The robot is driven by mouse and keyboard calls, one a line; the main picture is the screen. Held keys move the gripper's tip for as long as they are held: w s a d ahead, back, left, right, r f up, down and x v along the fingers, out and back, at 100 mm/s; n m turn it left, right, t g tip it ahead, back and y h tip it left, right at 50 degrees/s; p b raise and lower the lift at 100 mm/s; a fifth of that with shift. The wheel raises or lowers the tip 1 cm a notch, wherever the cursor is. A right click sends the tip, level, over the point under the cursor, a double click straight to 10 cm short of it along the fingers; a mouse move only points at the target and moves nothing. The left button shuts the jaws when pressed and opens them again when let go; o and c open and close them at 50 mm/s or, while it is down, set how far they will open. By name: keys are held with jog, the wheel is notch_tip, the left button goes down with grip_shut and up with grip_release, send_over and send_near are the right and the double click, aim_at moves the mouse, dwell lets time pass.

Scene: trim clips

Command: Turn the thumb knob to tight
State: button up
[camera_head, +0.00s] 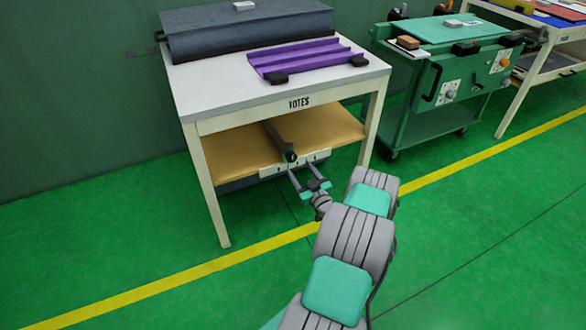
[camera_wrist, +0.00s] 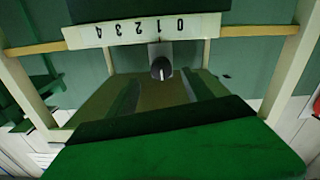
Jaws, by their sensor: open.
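The thumb knob (camera_head: 290,157) is small and dark, at the front edge of the table's lower shelf. In the wrist view the knob (camera_wrist: 162,69) is black with a pale pointer mark. A white scale plate (camera_wrist: 140,30) beside it bears upside-down numbers 0 to 4. I cannot read a "tight" mark. My gripper (camera_head: 302,172) is open and empty, its two grey fingers pointing at the shelf front, close to the knob but seemingly apart from it. The fingertips are hard to make out in the wrist view.
The white table (camera_head: 220,100) carries a purple ribbed tray (camera_head: 305,57) and a dark grey case (camera_head: 245,32). A green cart (camera_head: 425,100) stands right. The green floor in front is clear.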

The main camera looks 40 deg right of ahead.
aim_at(293, 159)
jog(key=b+x, duration=0.1)
jog(key=x, duration=0.5)
jog(key=shift+w, duration=0.3)
jog(key=shift+c, duration=0.2)
